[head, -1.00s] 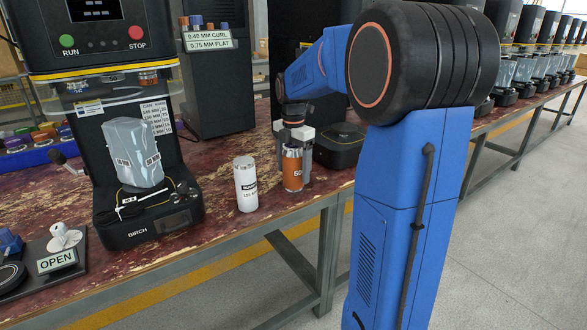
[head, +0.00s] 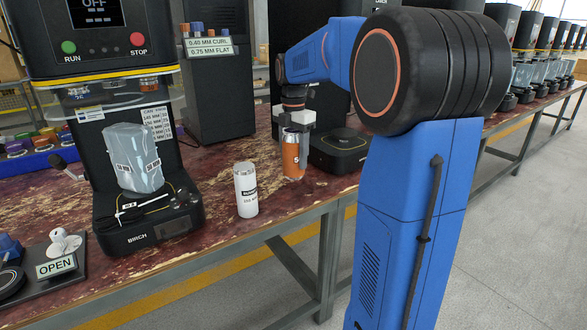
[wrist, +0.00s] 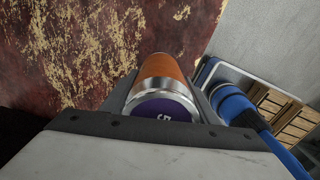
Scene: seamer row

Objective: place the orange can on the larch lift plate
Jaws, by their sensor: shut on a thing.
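The orange can (head: 291,160) is upright between the fingers of my gripper (head: 296,142), near the table's front edge. My gripper is shut on it from above, and the can seems slightly above the table. In the wrist view the orange can (wrist: 163,82) shows its purple end with a number, between the fingers. A black machine base (head: 338,160) with a low round plate (head: 343,134) stands just right of and behind the can, partly hidden by my arm. I see no readable larch name on it.
A white can (head: 246,190) stands left of the orange can. The Birch machine (head: 150,228) holds a bagged can at left, its screen reading OFF. An OPEN sign (head: 56,262) stands at front left.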

